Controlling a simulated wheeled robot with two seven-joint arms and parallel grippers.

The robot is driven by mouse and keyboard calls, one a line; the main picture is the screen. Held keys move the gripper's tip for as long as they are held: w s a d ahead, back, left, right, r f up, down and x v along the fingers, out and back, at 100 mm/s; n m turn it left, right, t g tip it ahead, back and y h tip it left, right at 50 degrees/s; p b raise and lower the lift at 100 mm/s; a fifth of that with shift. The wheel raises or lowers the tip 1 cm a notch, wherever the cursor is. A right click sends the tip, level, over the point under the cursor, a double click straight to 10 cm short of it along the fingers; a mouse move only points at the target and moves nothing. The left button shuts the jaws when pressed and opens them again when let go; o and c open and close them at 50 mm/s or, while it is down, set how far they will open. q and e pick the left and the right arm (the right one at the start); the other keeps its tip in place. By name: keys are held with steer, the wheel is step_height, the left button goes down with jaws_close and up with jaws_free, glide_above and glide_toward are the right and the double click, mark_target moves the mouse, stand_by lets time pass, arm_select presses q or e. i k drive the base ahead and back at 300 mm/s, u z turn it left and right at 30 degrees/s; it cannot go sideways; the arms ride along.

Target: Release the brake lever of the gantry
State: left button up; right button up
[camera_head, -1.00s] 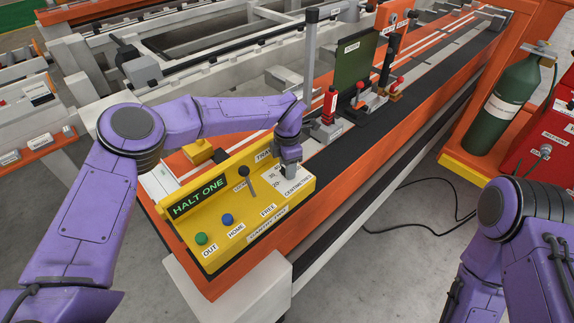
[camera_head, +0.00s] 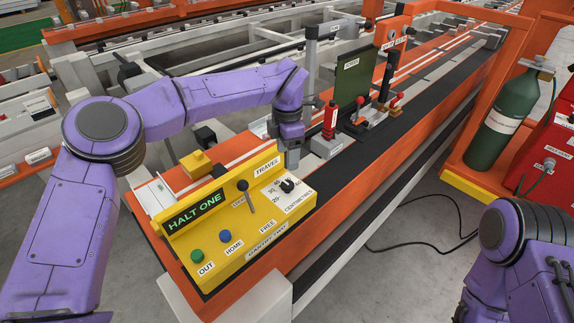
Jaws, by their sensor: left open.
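The yellow control panel (camera_head: 228,262) carries a lever with a black knob (camera_head: 242,186). The lever leans up and left, its knob by a partly hidden label that seems to begin with "LOCK"; a FREE label (camera_head: 267,227) sits nearer the panel's front. My left gripper (camera_head: 291,168) points down above the back right of the panel, behind the black dial (camera_head: 287,185) and right of the lever, apart from the lever. It is open and appears empty, though its finger gap is hard to see. My right arm shows at the lower right, its gripper out of view.
The panel also has a green OUT button (camera_head: 197,256), a blue HOME button (camera_head: 225,236) and a display (camera_head: 196,210) reading HALT ONE. A red-and-black post (camera_head: 331,119) stands behind my left gripper. A green gas cylinder (camera_head: 507,116) is at right. Grey floor lies in front.

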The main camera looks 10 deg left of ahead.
mark_target(247, 197)
steer(key=u, duration=0.05)
steer(key=k, duration=1)
steer(key=z, duration=0.05)
